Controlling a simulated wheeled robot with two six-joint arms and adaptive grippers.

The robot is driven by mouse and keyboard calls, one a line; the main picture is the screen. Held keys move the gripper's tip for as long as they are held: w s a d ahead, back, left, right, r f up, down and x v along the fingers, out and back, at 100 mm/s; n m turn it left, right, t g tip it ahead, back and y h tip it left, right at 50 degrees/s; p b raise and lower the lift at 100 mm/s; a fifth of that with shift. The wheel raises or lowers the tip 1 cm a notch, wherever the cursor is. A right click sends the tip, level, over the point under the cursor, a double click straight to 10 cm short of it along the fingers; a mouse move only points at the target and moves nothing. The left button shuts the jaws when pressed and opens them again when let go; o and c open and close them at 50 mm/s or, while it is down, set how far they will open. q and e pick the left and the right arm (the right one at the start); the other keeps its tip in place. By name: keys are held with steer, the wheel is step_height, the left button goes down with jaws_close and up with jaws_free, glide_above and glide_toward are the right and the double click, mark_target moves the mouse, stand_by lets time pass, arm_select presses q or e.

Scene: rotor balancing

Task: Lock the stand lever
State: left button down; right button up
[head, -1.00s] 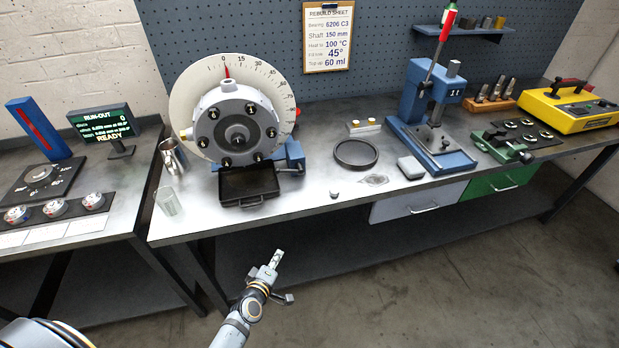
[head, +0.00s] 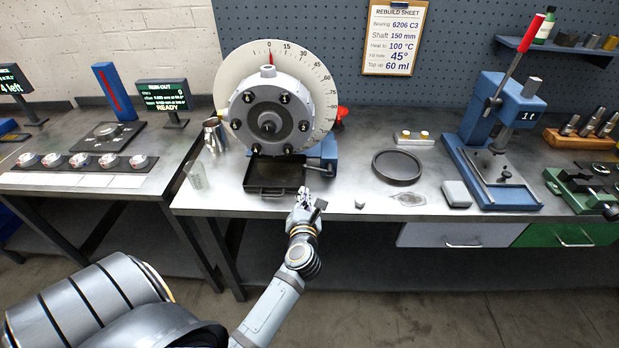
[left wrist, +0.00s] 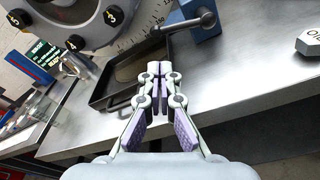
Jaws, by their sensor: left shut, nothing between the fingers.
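The rotor stand's blue block (head: 328,152) sits at the right foot of the grey round housing (head: 268,118) with its white degree dial. In the left wrist view the stand lever (left wrist: 183,23) is a dark grey rod with a ball end, fixed to the blue block (left wrist: 203,14). My left gripper (head: 304,194) is at the bench's front edge, below and in front of the stand. In the left wrist view its fingers (left wrist: 159,70) are shut with nothing between them. The fingertips appear apart from the lever, just below it. My right gripper is not in view.
A black drip tray (head: 272,190) lies under the housing, just left of the gripper. A blue press (head: 490,150) stands farther right.

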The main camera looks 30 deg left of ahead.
arm_select(q)
steer(key=shift+f, duration=0.1)
steer(key=shift+s+a, duration=0.2)
steer(key=shift+a, duration=0.1)
steer(key=shift+w, duration=0.2)
steer(key=p+x, duration=0.1)
steer(key=x, duration=0.8)
steer(key=shift+w+a+f, duration=0.1)
steer(key=shift+w+a, duration=0.1)
steer(key=shift+w, duration=0.05)
